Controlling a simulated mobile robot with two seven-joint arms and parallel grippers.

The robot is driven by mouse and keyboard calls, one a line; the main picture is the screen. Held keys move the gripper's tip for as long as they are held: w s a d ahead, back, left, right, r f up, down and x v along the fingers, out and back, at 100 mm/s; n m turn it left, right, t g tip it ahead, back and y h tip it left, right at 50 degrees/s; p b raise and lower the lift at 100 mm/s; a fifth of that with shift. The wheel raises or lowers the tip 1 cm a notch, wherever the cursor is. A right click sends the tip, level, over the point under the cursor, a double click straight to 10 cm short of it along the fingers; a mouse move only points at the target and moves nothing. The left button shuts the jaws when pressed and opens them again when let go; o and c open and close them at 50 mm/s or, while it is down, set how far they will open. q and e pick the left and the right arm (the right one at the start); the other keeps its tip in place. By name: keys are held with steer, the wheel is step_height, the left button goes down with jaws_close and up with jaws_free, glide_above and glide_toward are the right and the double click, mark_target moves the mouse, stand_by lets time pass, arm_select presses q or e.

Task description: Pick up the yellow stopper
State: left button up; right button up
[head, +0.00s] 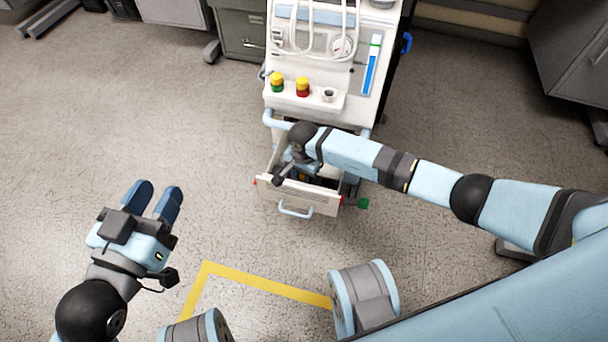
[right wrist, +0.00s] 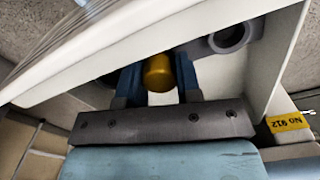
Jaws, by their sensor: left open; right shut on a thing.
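The yellow stopper (right wrist: 158,73) shows in the right wrist view as a rounded yellow piece between the two blue fingers of my right gripper (right wrist: 158,82). The fingers are shut on its sides, inside the open drawer (head: 297,197) of the white pump cart. In the head view the right arm reaches over the drawer and its wrist hides most of the stopper's spot. My left gripper (head: 154,190) is open and empty above the floor at the lower left, away from the cart.
On the cart (head: 345,110) ledge stand a yellow-and-green piece (head: 277,82), a yellow-and-red piece (head: 302,87) and a grey cup (head: 329,95). A grey ring (right wrist: 232,38) lies beside the stopper in the drawer. Drawer walls are close around the right gripper. Floor at left is clear.

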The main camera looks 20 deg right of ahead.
steer(key=shift+r, duration=0.1)
steer(key=shift+r+p, duration=0.4)
steer(key=shift+r, duration=0.25)
step_height(320, 180, up, 8)
steer(key=p, duration=0.3)
steer(key=shift+w+r, duration=0.1)
steer(key=shift+r, duration=0.05)
arm_select(q)
step_height(320, 180, up, 7)
steer(key=s+n+t+p, duration=0.1)
steer(key=n+p, duration=0.1)
steer(key=p, duration=0.1)
steer(key=shift+s+d+f+t+p, duration=0.2)
steer(key=shift+t+p, duration=0.1)
steer(key=shift+t, duration=0.1)
arm_select(e)
step_height(320, 180, up, 10)
steer(key=shift+r, duration=0.1)
